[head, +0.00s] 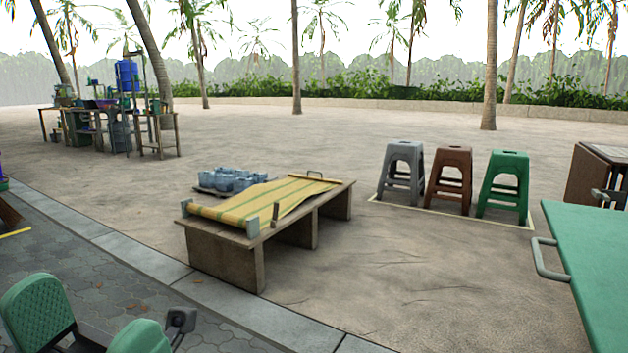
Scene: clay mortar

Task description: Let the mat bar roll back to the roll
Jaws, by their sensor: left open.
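A yellow-and-green striped mat (265,200) lies stretched along a low wooden table (225,254). Its roll (216,215) sits at the near left end between two grey brackets. The mat spans the tabletop between roll and bar. A small upright brown post stands at the table's near side. My left gripper (181,320) is a small grey shape low at the left, open and well apart from the mat. My right gripper does not show.
Blue-grey vessels (232,180) sit in a tray behind the table. Grey, brown and green stools (503,184) stand to the right. A green tabletop (590,265) with a metal handle fills the right edge. Sandy ground between is clear; a stone kerb (150,257) runs at left.

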